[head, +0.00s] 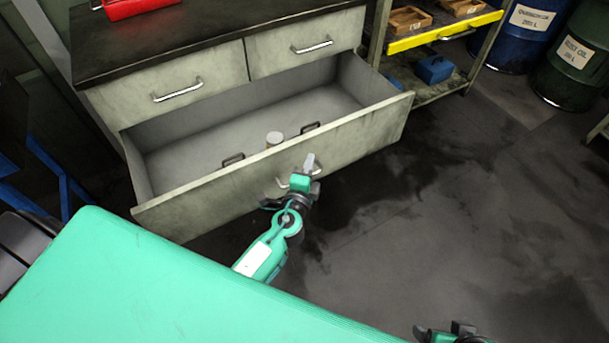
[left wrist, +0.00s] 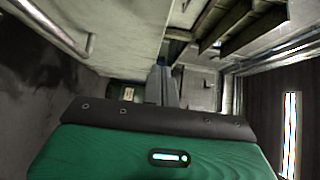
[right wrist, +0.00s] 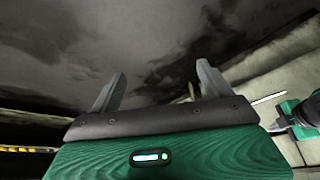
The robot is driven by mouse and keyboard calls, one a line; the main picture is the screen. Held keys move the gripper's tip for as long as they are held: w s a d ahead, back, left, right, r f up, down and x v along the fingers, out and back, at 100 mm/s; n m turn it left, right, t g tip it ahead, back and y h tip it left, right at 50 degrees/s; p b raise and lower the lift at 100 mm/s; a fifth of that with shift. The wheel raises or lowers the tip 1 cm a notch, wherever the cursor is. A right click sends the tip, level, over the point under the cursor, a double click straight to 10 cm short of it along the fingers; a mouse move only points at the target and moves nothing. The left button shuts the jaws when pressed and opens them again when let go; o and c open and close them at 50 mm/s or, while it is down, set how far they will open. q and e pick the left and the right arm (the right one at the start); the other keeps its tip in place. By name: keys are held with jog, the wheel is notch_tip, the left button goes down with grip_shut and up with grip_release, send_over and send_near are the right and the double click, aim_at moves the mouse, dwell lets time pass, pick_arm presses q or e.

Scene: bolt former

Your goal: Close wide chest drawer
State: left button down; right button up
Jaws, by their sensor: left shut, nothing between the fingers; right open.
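The wide chest drawer (head: 370,122) is pulled far out below two shut small drawers in the head view. Inside it are a small round can (head: 274,138) and dark handle-like pieces (head: 233,159). My left gripper (head: 309,163) is shut and empty at the drawer's front panel, near its handle (head: 283,183); whether it touches the panel I cannot tell. In the left wrist view the shut fingers (left wrist: 161,84) show beside a pale panel. My right gripper (right wrist: 157,92) is open and empty; in the head view only part of it (head: 455,333) shows at the bottom edge.
The chest top (head: 215,32) is dark and carries a red box (head: 135,8). A shelf with a yellow-edged board (head: 440,32) and a blue bin (head: 434,69) stands right of the chest. Drums (head: 575,60) stand at the far right. The floor right of the drawer is clear.

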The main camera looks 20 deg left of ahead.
aim_at(293, 139)
pick_arm(q)
jog(key=w+a, duration=0.2)
jog(key=w, duration=0.1)
jog(key=shift+w+a, duration=0.15)
jog(key=shift+a, duration=0.05)
jog(key=shift+w+a+p, duration=0.3)
jog(key=shift+w+a, duration=0.05)
jog(key=shift+a, duration=0.15)
pick_arm(e)
jog(key=shift+s+d+f, duration=0.1)
jog(key=shift+d+f, duration=0.1)
jog(key=shift+f, duration=0.15)
